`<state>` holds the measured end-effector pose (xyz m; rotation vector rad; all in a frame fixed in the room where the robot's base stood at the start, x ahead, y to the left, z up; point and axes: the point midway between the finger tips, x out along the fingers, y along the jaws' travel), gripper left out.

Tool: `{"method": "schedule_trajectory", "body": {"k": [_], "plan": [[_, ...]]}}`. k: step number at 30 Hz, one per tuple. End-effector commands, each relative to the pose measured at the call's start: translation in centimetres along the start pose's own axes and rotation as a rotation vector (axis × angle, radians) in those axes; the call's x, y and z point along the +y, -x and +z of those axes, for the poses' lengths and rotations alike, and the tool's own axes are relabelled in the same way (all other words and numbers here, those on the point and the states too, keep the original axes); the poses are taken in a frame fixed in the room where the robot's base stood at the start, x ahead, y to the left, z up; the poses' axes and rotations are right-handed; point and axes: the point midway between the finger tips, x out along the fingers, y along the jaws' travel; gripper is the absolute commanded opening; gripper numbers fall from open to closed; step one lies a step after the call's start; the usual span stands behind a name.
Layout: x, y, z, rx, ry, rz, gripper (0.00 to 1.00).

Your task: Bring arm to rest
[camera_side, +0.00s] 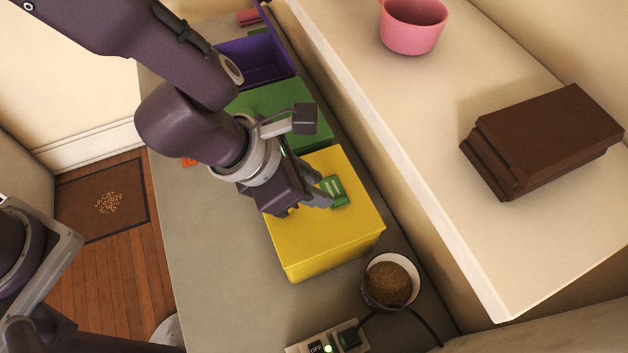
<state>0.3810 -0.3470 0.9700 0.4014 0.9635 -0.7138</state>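My arm reaches in from the upper left. My gripper (322,194) points down and to the right, just over the top of a yellow box (318,245). Its fingertips are at or beside a small green piece (334,191) with pale marks on the box's top. I cannot tell whether the fingers touch or hold this piece, nor how wide they are apart.
A green box (270,100) and an open purple bin (262,66) stand behind. A bowl of brown grains (388,281) and a power strip (325,344) are in front. The white shelf (425,130) at right bears a pink pot (412,28) and a brown box (545,138).

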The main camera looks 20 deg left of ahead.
Motion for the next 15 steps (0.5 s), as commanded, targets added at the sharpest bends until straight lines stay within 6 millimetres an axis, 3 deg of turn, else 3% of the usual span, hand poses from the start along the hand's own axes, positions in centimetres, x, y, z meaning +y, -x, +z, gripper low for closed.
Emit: {"method": "schedule_trajectory", "body": {"k": [11, 14, 15], "plan": [[0.5, 0.3, 0.2, -0.006, 0.03, 0.01, 0.28], [4.2, 3.1, 1.6, -0.058, 0.277, 0.088, 0.28], [6.8, 5.2, 2.1, -0.097, 0.46, 0.14, 0.28]]}}
